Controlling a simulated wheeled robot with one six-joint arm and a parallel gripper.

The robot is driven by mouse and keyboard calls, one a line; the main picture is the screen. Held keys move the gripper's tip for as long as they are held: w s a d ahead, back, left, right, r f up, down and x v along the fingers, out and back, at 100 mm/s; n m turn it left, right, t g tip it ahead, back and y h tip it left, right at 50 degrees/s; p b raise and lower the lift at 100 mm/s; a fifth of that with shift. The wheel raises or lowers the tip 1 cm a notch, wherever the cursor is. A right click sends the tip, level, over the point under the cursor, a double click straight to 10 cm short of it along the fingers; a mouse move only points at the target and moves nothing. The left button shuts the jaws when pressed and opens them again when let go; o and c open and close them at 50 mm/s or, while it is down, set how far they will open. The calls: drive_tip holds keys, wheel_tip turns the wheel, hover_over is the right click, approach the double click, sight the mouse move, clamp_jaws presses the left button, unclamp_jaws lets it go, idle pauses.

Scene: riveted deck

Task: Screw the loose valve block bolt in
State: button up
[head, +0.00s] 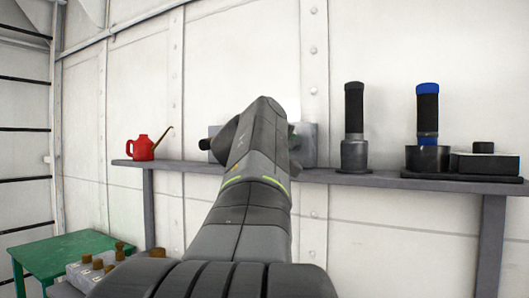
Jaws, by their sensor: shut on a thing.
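A pale grey block (308,145) stands on the wall shelf, mostly hidden behind my arm; I cannot tell for sure that it is the valve block. A dark round knob (205,144) shows at its left side, and a small greenish part shows by my arm's right edge. No loose bolt can be made out there. My arm reaches up and forward in front of the block, and my gripper is hidden behind it. At the lower left, another grey block (88,274) carries several brown, bolt-like knobs (98,264), partly cut off by my arm.
The grey shelf (385,179) runs along the white riveted wall. A red oil can (142,148) stands at its left. A black-handled tool (354,130), a blue-and-black-handled tool (428,115) and a black box (484,163) stand at right. A green table (65,250) is low at left.

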drive_tip(key=f+m+b, duration=0.1)
drive_tip(key=m+b, duration=0.1)
drive_tip(key=shift+m, duration=0.3)
drive_tip(key=m+b, duration=0.1)
drive_tip(key=b, duration=0.2)
drive_tip(key=shift+m, duration=0.3)
drive_tip(key=m+b, duration=0.2)
drive_tip(key=b, duration=0.4)
drive_tip(key=shift+b, duration=0.55)
drive_tip(key=m+b, duration=0.1)
drive_tip(key=b, duration=0.2)
drive_tip(key=shift+r, duration=0.15)
drive_tip(key=shift+r+m+b, duration=0.25)
drive_tip(key=shift+m+b, duration=0.15)
drive_tip(key=o, duration=1)
drive_tip(key=shift+r, duration=0.1)
drive_tip(key=shift+c, duration=0.2)
drive_tip(key=shift+s, duration=0.1)
